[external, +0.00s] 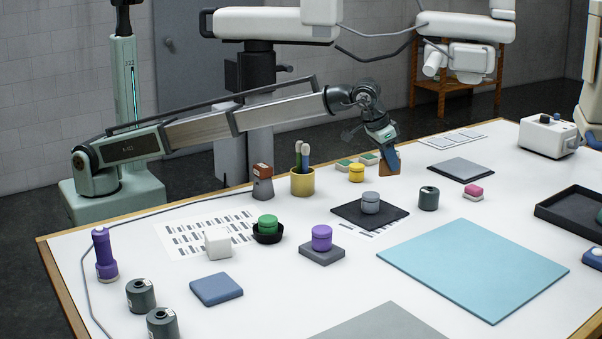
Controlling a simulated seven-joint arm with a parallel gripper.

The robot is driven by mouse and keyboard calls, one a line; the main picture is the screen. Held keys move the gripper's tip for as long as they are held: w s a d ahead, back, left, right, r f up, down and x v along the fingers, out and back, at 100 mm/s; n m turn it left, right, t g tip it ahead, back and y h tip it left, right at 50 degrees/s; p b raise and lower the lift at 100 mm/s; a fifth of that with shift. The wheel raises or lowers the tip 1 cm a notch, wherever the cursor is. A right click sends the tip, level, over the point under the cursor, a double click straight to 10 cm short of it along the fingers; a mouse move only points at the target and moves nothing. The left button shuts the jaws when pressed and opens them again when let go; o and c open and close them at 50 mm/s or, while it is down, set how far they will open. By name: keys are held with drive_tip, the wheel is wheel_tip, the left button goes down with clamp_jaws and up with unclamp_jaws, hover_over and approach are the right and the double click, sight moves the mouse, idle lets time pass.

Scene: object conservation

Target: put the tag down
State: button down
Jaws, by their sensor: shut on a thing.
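My gripper (387,147) is over the back part of the white table, right of the yellow container. It points down and is shut on a small tan-brown piece, which I take to be the tag (392,164). The tag hangs below the fingers, just behind the dark square mat. It looks close to the table, but I cannot tell whether it touches. The fingers hide part of it.
A dark mat (345,212) bears a grey round weight (371,202). A yellow pot (302,184) with brushes and a yellow cylinder (356,173) stand to the left. A dark green canister (428,198) stands to the right. A large blue mat (475,268) is bare.

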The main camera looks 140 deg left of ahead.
drive_tip(key=w+d+m+t, duration=0.15)
drive_tip(key=w+d, duration=0.25)
drive_tip(key=d, duration=1.1)
drive_tip(key=w+d+m+h, duration=0.15)
drive_tip(key=w+d, duration=0.35)
drive_tip(key=d, duration=1)
drive_tip(key=w+d+m+t, duration=0.1)
drive_tip(key=w+d+m, duration=0.25)
drive_tip(key=d, duration=1.15)
drive_tip(key=shift+n+g, duration=0.35)
drive_tip(key=shift+n, duration=0.2)
drive_tip(key=shift+s+d+f, duration=0.1)
drive_tip(key=shift+s+f, duration=0.15)
drive_tip(key=shift+f, duration=1.4)
drive_tip(key=shift+s+d+f, duration=0.1)
drive_tip(key=shift+s+f, duration=0.1)
drive_tip(key=shift+f, duration=1.5)
drive_tip(key=shift+s+d+f, duration=0.1)
drive_tip(key=shift+s+f, duration=0.15)
drive_tip(key=shift+f, duration=1.4)
drive_tip(key=shift+f, duration=0.1)
drive_tip(key=c, duration=1.1)
unclamp_jaws()
drive_tip(key=shift+o, duration=0.2)
